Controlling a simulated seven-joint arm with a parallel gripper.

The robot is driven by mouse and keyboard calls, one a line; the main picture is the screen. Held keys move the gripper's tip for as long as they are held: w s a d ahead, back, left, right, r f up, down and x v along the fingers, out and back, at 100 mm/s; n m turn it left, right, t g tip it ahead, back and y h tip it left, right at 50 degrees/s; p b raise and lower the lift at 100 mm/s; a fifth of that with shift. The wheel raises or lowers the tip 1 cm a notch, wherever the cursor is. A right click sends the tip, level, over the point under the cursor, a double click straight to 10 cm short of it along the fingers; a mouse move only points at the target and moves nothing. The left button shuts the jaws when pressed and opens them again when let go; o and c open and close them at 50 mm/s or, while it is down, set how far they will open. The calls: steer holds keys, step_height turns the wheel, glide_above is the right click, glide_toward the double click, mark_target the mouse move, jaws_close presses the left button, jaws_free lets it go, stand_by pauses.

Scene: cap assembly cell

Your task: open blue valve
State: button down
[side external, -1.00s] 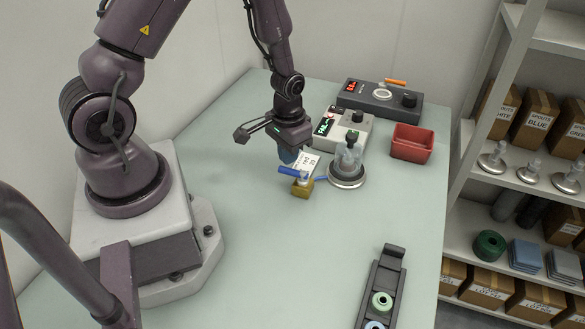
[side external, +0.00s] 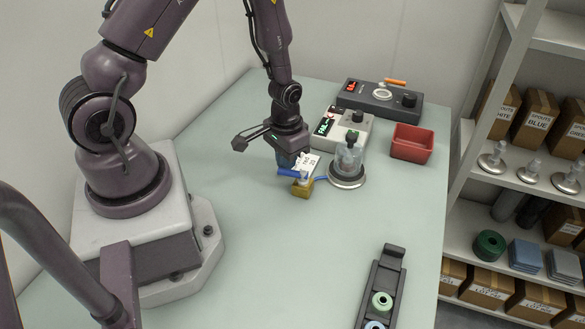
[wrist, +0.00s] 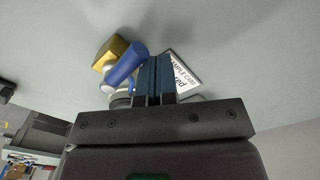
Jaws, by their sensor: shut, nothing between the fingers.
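The valve has a brass-coloured block (side external: 302,188) and a blue handle (side external: 291,173); it stands on the table left of the glass chamber (side external: 348,160). In the wrist view the blue handle (wrist: 125,66) and the brass block (wrist: 111,50) lie just left of my fingers. My gripper (side external: 288,160) points down just behind the handle. In the wrist view its blue fingers (wrist: 154,75) are together with nothing between them. They look very close to the handle; I cannot tell if they touch it. A white sample card (wrist: 184,75) is partly hidden beside the fingers.
Behind are a grey tester box showing FAIL (side external: 344,127), a dark device with a red display (side external: 380,100) and a red bin (side external: 412,143). A dark rack (side external: 385,270) with rings lies at the front right. The table's middle front is clear.

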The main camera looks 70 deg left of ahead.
mark_target(278, 171)
steer(key=shift+s, duration=0.25)
steer(key=shift+d, duration=0.1)
steer(key=shift+s+d, duration=0.25)
steer(key=shift+s, duration=0.3)
steer(key=shift+s+d, duration=0.3)
steer(key=shift+d, duration=0.05)
stand_by(0.5)
steer(key=shift+s+d, duration=0.3)
steer(key=shift+d, duration=0.2)
